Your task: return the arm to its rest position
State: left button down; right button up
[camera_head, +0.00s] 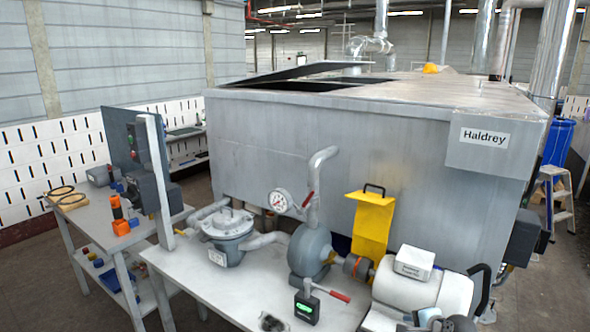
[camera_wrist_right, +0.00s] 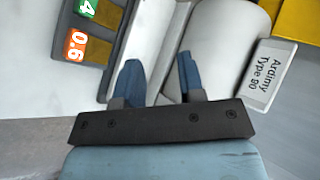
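My right gripper (camera_wrist_right: 158,78) shows in the right wrist view with its two blue fingers apart and nothing between them. A pale rounded body (camera_wrist_right: 222,40) with a white label reading "Ardimy Type 90" (camera_wrist_right: 272,75) lies beyond the fingers. At the bottom right of the head view, a dark part (camera_head: 440,322) shows in front of the white motor (camera_head: 405,285); I cannot tell for sure whether it is my right gripper. My left gripper and arm are not in view.
A grey bench (camera_head: 225,290) carries a pump (camera_head: 309,250), a filter housing (camera_head: 228,232), a yellow plate (camera_head: 371,225) and a small green-lit device (camera_head: 307,308). A large grey tank (camera_head: 300,150) stands behind. A side table (camera_head: 90,222) is at left. A dark panel (camera_wrist_right: 92,30) is near the right gripper.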

jog(key=s+a+f+n+h, duration=0.15)
jog(key=s+f+n, duration=0.25)
jog(key=s+f, duration=0.4)
jog(key=s+a+n, duration=0.3)
jog(key=s+n, duration=0.1)
jog(key=s, duration=0.6)
jog(key=s+a+n+t, duration=0.1)
jog(key=s+a+n, duration=0.3)
jog(key=s, duration=0.6)
jog(key=s+a+n+t, duration=0.1)
jog(key=s+a+n, duration=0.2)
jog(key=s+n, duration=0.3)
jog(key=s, duration=0.4)
jog(key=shift+s+a+r+y, duration=0.15)
jog(key=shift+a+r+y, duration=0.2)
jog(key=shift+a, duration=0.05)
